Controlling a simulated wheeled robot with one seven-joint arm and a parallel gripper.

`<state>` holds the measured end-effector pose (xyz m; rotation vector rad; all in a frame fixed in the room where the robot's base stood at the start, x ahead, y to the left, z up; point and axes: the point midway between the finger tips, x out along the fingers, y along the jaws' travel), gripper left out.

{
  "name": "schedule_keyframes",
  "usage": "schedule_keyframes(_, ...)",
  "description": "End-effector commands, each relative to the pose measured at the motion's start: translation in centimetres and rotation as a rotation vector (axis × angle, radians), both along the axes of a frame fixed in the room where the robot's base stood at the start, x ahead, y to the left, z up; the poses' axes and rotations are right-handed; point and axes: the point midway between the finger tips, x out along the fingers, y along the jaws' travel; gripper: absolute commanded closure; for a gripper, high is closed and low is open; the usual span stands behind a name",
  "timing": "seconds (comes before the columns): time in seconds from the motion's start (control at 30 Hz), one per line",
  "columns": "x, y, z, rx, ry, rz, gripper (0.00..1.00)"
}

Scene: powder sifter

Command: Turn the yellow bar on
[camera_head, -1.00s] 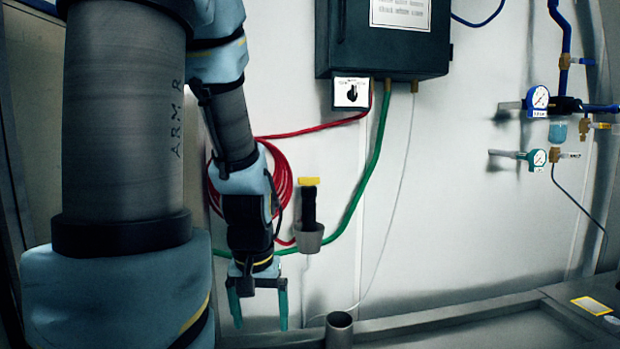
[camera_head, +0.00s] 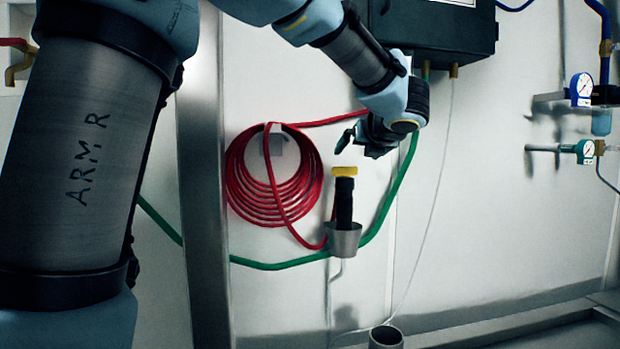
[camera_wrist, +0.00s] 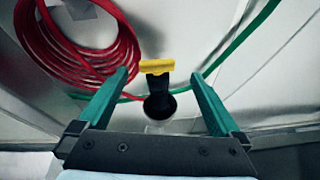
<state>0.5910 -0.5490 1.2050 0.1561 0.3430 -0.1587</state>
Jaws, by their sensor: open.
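The yellow bar (camera_head: 344,170) lies across the top of a black handle (camera_head: 344,203), which stands upright in a grey cup (camera_head: 343,240) by the wall. In the wrist view the yellow bar (camera_wrist: 157,66) shows between and beyond my two green fingers. My gripper (camera_head: 350,143) is open and empty. In the head view it is just above and right of the bar, apart from it and pointing left. One finger is partly hidden there.
A coiled red hose (camera_head: 275,190) hangs on the wall left of the bar. A green hose (camera_head: 397,190) passes right of and below it. A dark box (camera_head: 430,35) is above my gripper. A metal post (camera_head: 202,200) stands left, and an open pipe (camera_head: 386,337) is below.

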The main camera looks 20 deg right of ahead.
Motion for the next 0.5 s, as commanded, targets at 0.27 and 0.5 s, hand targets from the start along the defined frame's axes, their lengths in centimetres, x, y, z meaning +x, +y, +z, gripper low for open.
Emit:
schedule_keyframes(0.27,-0.7,-1.0,-0.6,-0.122,0.058,0.079,0.0)
schedule_keyframes(0.5,3.3,-1.3,-2.3,-0.118,0.057,0.079,0.0)
